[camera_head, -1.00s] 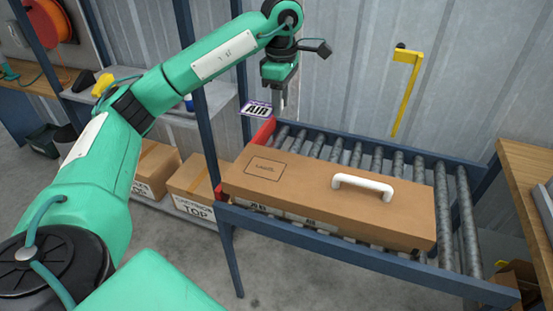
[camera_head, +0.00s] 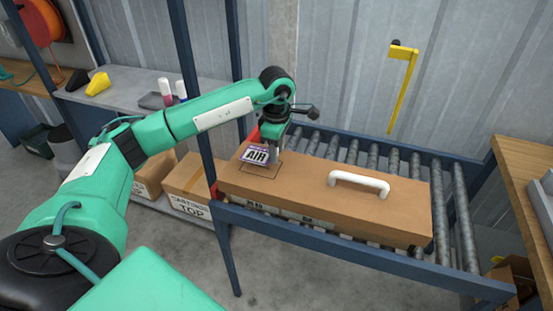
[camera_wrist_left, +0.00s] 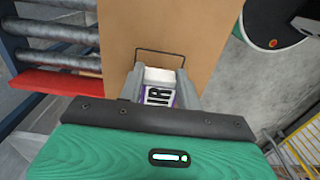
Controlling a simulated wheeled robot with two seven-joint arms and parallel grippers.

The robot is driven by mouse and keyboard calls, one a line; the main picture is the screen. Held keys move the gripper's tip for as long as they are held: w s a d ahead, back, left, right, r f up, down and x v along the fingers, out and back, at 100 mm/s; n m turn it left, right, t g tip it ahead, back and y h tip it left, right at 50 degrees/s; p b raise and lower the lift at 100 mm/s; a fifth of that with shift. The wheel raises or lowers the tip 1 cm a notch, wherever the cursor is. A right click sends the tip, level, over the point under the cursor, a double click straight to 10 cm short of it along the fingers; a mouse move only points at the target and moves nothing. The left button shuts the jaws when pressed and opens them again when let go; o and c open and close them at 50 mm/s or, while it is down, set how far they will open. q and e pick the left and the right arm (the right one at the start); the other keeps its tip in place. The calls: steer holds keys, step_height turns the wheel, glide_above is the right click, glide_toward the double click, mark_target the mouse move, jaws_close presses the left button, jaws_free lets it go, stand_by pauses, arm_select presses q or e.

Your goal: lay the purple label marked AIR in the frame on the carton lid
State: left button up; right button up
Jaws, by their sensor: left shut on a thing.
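The purple and white label marked AIR (camera_head: 255,155) is in my left gripper (camera_head: 269,150), low over the left end of the carton lid. The left gripper is shut on the label's edge. The carton (camera_head: 310,190) is long and brown, with a white handle (camera_head: 359,183) on its lid. The printed frame (camera_head: 263,174) is a thin dark outline partly covered by the label. In the left wrist view the label (camera_wrist_left: 158,96) shows between the fingers, and the frame (camera_wrist_left: 160,50) extends beyond them. I cannot tell whether the label touches the lid. My right gripper is not in view.
The carton lies on a roller conveyor (camera_head: 463,215) with blue rails. A red stop (camera_head: 253,138) is at its left end. A yellow bracket (camera_head: 402,85) hangs on the wall behind. A wooden table (camera_head: 525,165) stands at the right, and a blue post (camera_head: 193,90) rises beside my arm.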

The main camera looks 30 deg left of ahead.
arm_select(q)
step_height(320, 180, down, 4)
steer(key=shift+r, duration=0.1)
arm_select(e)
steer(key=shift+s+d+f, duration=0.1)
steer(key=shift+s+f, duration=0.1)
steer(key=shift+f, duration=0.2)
arm_select(q)
steer(key=shift+s, duration=0.1)
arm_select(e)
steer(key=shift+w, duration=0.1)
arm_select(q)
steer(key=o, duration=0.9)
steer(key=shift+o, duration=0.2)
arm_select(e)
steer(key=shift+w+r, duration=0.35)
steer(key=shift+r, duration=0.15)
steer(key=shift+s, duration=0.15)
